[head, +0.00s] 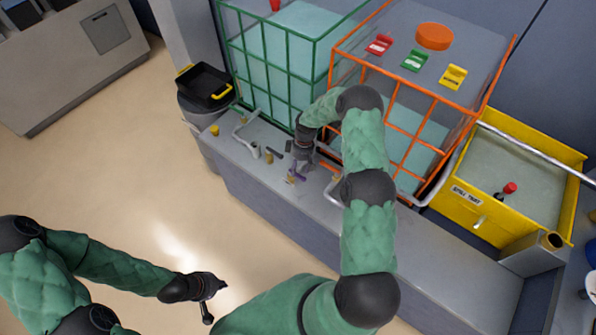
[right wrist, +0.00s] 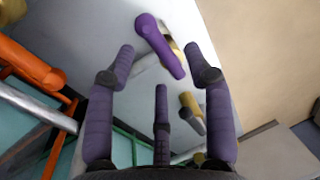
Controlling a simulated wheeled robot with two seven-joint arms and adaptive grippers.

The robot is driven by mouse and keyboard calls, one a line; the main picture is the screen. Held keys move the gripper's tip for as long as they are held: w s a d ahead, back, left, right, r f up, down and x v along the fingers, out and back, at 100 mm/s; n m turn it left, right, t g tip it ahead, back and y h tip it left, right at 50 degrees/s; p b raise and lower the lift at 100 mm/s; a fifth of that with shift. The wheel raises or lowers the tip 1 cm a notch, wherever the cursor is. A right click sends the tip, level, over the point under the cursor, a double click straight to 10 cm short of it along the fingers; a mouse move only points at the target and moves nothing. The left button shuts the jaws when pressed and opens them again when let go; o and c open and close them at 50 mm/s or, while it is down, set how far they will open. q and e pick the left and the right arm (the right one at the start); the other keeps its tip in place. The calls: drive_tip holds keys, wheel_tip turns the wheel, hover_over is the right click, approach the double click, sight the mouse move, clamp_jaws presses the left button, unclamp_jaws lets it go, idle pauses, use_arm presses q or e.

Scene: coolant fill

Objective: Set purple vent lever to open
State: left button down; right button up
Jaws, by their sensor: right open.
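The purple vent lever (right wrist: 158,45) lies diagonally in front of my right gripper in the right wrist view, against a brass fitting on a pale surface. Its thick end is at upper left and its narrow end at lower right. My right gripper (right wrist: 160,62) is open, its fingers spread on both sides of the lever; I cannot tell whether they touch it. In the head view my right gripper (head: 296,171) is low over the bench, by the purple lever (head: 299,176). My left gripper (head: 214,299) hangs over the floor, away from the bench; its finger opening is unclear.
A second brass fitting with a grey handle (right wrist: 192,112) sits close to the lever. Behind the bench (head: 255,190) stand a green caged tank (head: 285,55) and an orange caged tank (head: 455,95). A yellow tray (head: 465,215) is at right.

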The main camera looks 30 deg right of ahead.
drive_tip(key=shift+a+f, duration=0.15)
drive_tip(key=shift+f, duration=0.95)
clamp_jaws()
drive_tip(key=shift+s, duration=0.1)
